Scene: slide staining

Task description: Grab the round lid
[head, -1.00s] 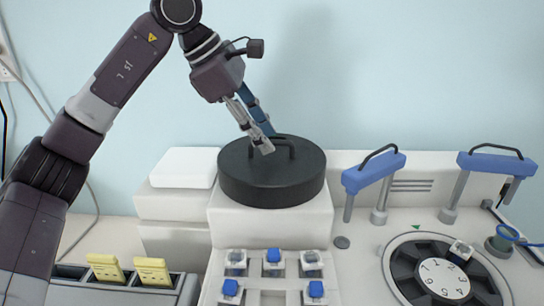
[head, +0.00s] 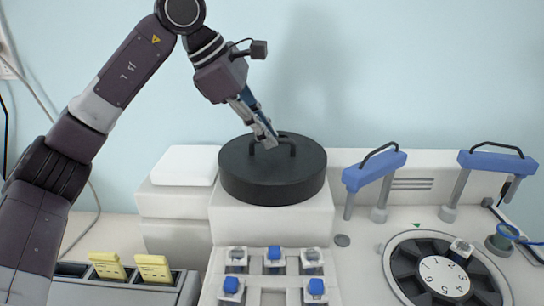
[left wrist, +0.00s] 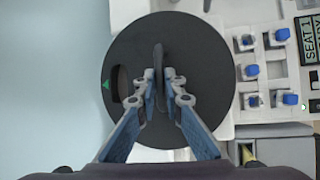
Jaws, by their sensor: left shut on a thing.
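The round lid (head: 258,178) is a thick black disc with a thin arched handle on top. It rests on a white block at the back middle in the head view. In the left wrist view the lid (left wrist: 205,58) fills the middle, with its handle (left wrist: 159,58) running between the fingers. My left gripper (head: 270,142) is above the lid, shut on the handle, with its fingers on either side of it. The fingers also show in the left wrist view (left wrist: 161,78). My right gripper is not in view.
A rack (head: 263,283) with several blue-capped vials stands in front of the lid. A numbered round carousel (head: 405,281) is at the right, near two blue handled lifts (head: 374,172). Yellow slide holders (head: 107,266) stand at the lower left. A white box (head: 184,166) is left of the lid.

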